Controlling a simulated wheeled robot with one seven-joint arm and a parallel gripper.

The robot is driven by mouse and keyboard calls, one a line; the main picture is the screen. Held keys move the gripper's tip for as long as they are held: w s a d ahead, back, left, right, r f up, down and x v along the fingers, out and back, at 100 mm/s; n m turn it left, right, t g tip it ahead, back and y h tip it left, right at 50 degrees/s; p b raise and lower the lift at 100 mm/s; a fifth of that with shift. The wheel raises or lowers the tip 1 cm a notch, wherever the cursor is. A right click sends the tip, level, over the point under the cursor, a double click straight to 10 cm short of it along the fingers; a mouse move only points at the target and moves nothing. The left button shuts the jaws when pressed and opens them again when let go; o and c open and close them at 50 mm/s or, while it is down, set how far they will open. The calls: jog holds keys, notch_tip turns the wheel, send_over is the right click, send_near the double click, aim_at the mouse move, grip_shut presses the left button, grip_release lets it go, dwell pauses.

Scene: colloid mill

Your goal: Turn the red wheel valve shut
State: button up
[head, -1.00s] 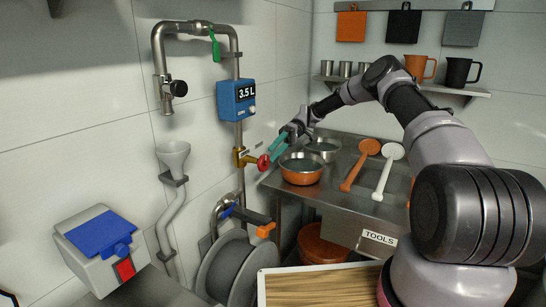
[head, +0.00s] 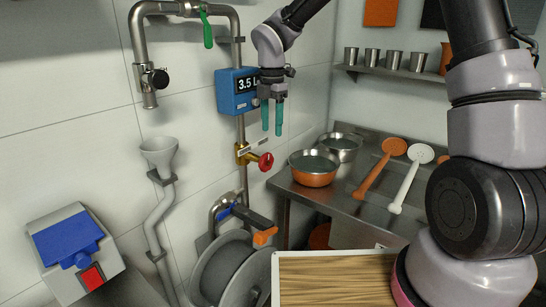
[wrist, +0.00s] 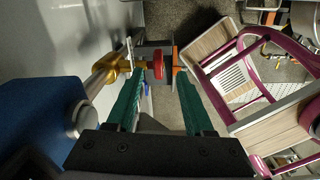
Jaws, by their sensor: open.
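The red wheel valve (head: 266,161) sits on a brass body (head: 243,153) on the vertical pipe at the wall, below the blue meter box (head: 234,92). My gripper (head: 272,133) is open and empty, its teal fingers pointing down. In the head view its fingertips are above the red wheel, apart from it. In the wrist view, the red wheel (wrist: 158,64) and the brass body (wrist: 118,62) show beyond the fingertips of my gripper (wrist: 160,85), with the wheel between the finger lines. The blue box also shows at the left of the wrist view (wrist: 40,125).
A green lever (head: 207,30) is on the upper pipe.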

aim_at(270, 158)
jog(key=shift+w+a+f, duration=0.2)
jog(key=shift+f, duration=0.2)
notch_tip(270, 158, down, 10)
jog(key=shift+f, duration=0.25)
grip_shut()
